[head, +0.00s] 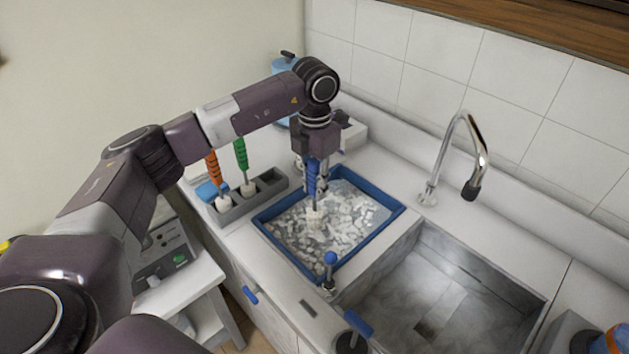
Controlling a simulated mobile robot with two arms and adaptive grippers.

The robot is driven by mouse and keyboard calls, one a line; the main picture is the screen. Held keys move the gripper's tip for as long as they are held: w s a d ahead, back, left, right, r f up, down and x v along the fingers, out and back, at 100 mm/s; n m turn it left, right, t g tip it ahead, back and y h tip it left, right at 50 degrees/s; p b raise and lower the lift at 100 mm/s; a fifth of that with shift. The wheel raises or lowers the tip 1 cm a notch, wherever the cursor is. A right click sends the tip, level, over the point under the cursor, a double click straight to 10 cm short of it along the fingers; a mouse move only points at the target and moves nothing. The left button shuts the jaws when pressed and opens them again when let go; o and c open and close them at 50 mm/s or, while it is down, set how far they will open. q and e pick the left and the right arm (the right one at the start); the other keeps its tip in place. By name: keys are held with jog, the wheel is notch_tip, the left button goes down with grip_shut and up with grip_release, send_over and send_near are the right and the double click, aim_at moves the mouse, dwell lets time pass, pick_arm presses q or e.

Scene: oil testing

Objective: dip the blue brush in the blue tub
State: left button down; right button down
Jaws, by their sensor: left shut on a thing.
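The blue tub (394,212) stands on the white counter, left of the sink. It is a rectangular blue tray with pale, foamy-looking contents. My left gripper (312,185) points down over the tub's back left part and is shut on the blue brush (311,178). The brush hangs upright with its pale head (314,217) low over the tub, at or in the contents. I cannot tell how deep the head is. The gripper's fingers partly hide the handle. My right gripper is not in view.
A grey holder (268,184) left of the tub holds an orange brush (213,170) and a green brush (241,155). A steel sink (450,290) and a curved tap (475,150) lie to the right. A small blue-topped lever (330,262) stands by the tub's front corner.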

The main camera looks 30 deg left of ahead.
aim_at(315, 211)
pick_arm(q)
notch_tip(315, 211, down, 8)
jog(key=b, duration=0.4)
jog(key=shift+r+b, duration=0.25)
jog(key=shift+b, duration=0.05)
jog(key=shift+r, duration=0.15)
dwell(0.8)
